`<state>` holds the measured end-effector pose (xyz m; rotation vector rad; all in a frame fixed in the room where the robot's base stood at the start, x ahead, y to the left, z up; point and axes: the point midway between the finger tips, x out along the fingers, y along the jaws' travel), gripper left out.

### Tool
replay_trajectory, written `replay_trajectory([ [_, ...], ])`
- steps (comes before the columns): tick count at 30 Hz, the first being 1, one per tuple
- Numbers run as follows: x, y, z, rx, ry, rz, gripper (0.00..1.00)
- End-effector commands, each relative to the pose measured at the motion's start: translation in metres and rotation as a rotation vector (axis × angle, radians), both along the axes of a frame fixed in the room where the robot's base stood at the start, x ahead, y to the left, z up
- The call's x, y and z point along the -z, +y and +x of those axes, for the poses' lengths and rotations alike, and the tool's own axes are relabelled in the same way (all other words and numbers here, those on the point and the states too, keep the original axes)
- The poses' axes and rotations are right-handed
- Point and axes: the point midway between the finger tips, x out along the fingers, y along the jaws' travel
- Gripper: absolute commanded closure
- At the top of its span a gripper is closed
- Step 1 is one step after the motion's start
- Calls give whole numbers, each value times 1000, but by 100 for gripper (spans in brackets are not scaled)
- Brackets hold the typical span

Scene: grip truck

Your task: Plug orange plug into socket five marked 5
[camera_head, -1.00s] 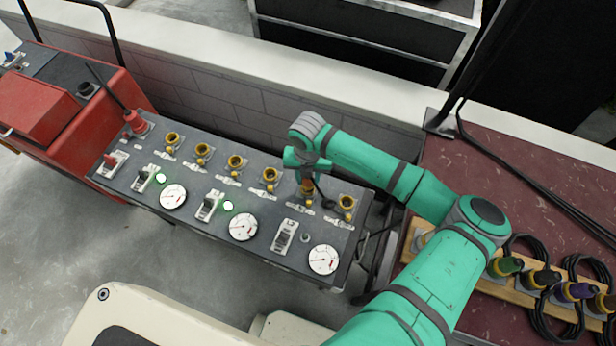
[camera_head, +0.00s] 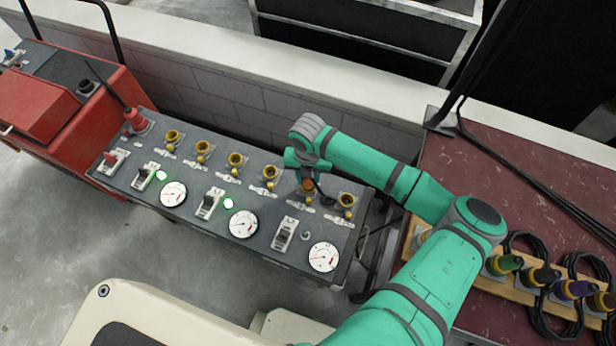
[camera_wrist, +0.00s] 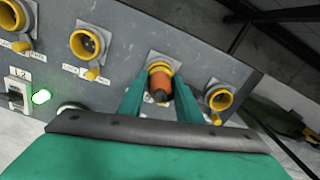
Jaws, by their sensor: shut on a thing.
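My gripper (camera_wrist: 160,82) is shut on the orange plug (camera_wrist: 160,88). The plug is upright, at the fifth yellow socket from the left (camera_wrist: 157,67), its front end within the yellow ring. How deep it sits is hard to tell. In the head view my gripper (camera_head: 308,178) is above the same socket, with the orange plug (camera_head: 307,186) just below the fingers. A dark cable runs from the plug to the right.
The grey panel (camera_head: 190,222) carries other empty yellow sockets, including one just right of the plug (camera_head: 346,201). It also has switches, white dials and two lit green lamps. Several plugs stand on a wooden rack (camera_head: 520,284) at right.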

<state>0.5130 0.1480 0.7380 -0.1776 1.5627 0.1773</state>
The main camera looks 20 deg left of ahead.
Motion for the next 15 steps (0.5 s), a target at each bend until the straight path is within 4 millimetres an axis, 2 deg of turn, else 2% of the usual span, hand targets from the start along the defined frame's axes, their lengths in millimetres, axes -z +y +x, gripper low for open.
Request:
replay_trajectory([
  [15,8,0,0,0,0,0,94],
])
